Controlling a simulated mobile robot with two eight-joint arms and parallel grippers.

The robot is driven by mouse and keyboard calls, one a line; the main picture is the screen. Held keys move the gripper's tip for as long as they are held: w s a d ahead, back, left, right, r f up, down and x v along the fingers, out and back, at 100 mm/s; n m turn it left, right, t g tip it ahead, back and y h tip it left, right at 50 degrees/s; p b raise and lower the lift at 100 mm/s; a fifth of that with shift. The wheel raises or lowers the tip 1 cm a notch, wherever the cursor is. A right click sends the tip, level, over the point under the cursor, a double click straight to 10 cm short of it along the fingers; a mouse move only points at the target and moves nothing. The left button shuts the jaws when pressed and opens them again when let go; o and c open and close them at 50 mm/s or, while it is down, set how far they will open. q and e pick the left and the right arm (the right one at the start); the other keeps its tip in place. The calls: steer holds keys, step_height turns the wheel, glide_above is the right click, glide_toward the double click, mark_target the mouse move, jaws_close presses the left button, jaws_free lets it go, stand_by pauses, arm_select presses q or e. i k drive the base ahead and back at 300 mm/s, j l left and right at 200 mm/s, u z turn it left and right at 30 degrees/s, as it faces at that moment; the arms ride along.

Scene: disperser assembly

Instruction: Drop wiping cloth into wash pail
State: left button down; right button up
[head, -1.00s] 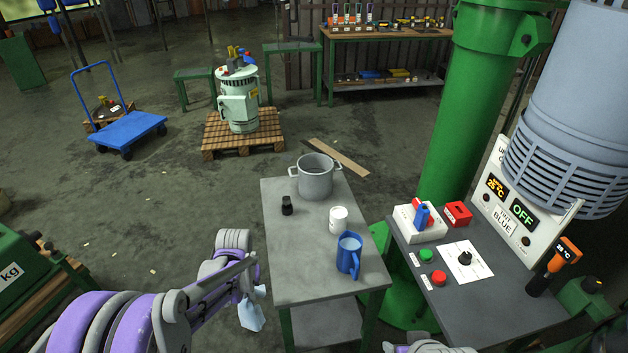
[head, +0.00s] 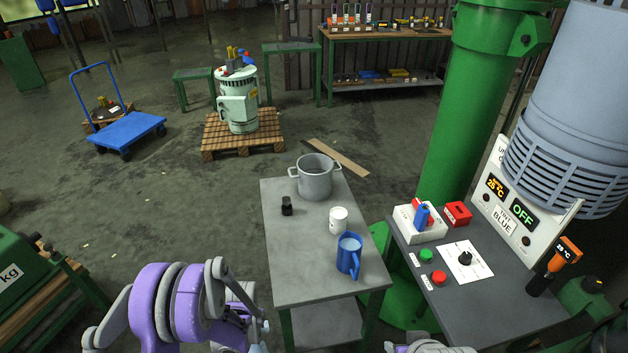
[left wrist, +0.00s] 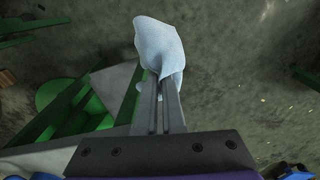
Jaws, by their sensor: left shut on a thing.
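A pale blue-white cloth (left wrist: 160,45) hangs folded between the fingertips of my left gripper (left wrist: 159,80), which is shut on it. In the head view my left arm covers most of this gripper, at the bottom left of the grey table; only a sliver of pale cloth (head: 258,348) shows. A grey two-handled pot (head: 315,177) stands upright at the table's far end, well away from the gripper. I cannot tell whether it is the wash pail; no other clear pail shows. Only a piece of my right arm shows at the bottom edge, without its gripper.
The grey table (head: 300,270) also holds a small black bottle (head: 287,206), a white jar (head: 338,219) and a blue jug (head: 348,256). A control bench (head: 500,310) stands to the right beside a green column (head: 465,110). The floor left of the table is open.

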mark_target(315, 170)
steer(key=i+j, duration=0.2)
steer(key=j, duration=0.25)
steer(key=i+j, duration=0.25)
steer(key=j, duration=0.2)
steer(key=i+j, duration=0.2)
steer(key=j, duration=0.25)
steer(key=i+j, duration=0.25)
steer(key=j, duration=0.2)
steer(key=i+j, duration=0.2)
steer(key=j, duration=0.25)
steer(key=i+j, duration=0.25)
steer(key=j, duration=0.2)
steer(key=i+j, duration=0.2)
steer(key=j, duration=0.25)
steer(key=i+j, duration=0.2)
steer(key=j, duration=0.25)
steer(key=i+j+z, duration=0.1)
steer(key=j+z, duration=0.2)
steer(key=i+j+z, duration=0.1)
steer(key=z, duration=0.2)
steer(key=j+z, duration=0.1)
steer(key=z, duration=1.2)
